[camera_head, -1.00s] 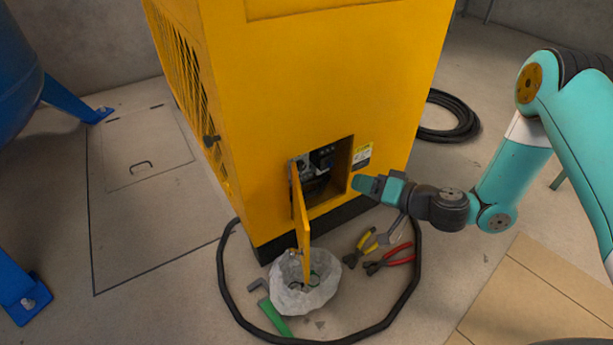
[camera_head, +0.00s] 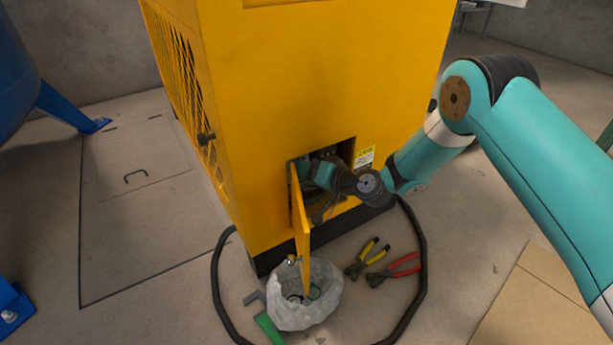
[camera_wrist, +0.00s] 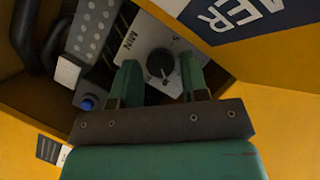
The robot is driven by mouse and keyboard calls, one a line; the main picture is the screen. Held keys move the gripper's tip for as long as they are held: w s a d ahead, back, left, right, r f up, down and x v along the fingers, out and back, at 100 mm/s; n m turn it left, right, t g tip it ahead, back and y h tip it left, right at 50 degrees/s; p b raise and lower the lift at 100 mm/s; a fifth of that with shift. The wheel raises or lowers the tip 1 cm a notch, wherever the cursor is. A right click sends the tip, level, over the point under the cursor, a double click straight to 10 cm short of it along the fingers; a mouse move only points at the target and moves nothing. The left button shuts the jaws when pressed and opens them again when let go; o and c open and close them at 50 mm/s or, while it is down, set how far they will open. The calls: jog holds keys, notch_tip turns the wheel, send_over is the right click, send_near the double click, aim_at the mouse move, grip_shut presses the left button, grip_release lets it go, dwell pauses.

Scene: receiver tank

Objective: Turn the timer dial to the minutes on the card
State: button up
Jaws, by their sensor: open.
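The timer dial (camera_wrist: 160,64) is a dark round knob with a light pointer mark on a pale plate lettered "MIN" (camera_wrist: 130,42) in the wrist view. My gripper (camera_wrist: 160,75) is open, its two green fingers on either side of the dial, which lies between or just beyond the tips. Whether the fingers touch it I cannot tell. In the head view my gripper (camera_head: 318,172) reaches into the opening of the yellow cabinet (camera_head: 290,80) and hides the dial. A yellow and white card (camera_head: 364,157) is on the cabinet right of the opening; its text is too small to read.
The open yellow door (camera_head: 300,225) stands out left of my gripper. A blue button (camera_wrist: 87,102) and dark hoses (camera_wrist: 28,35) sit inside the opening.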

jog(key=shift+w+a, duration=0.15)
jog(key=shift+c, duration=0.2)
jog(key=c, duration=0.6)
jog(key=shift+f, duration=0.1)
jog(key=m+y+b, duration=0.1)
jog(key=m, duration=0.2)
jog(key=m+t+y+b, duration=0.1)
jog(key=m, duration=0.2)
jog(key=m+y+b, duration=0.1)
jog(key=m+y, duration=0.1)
jog(key=m, duration=0.1)
jog(key=shift+f, duration=0.3)
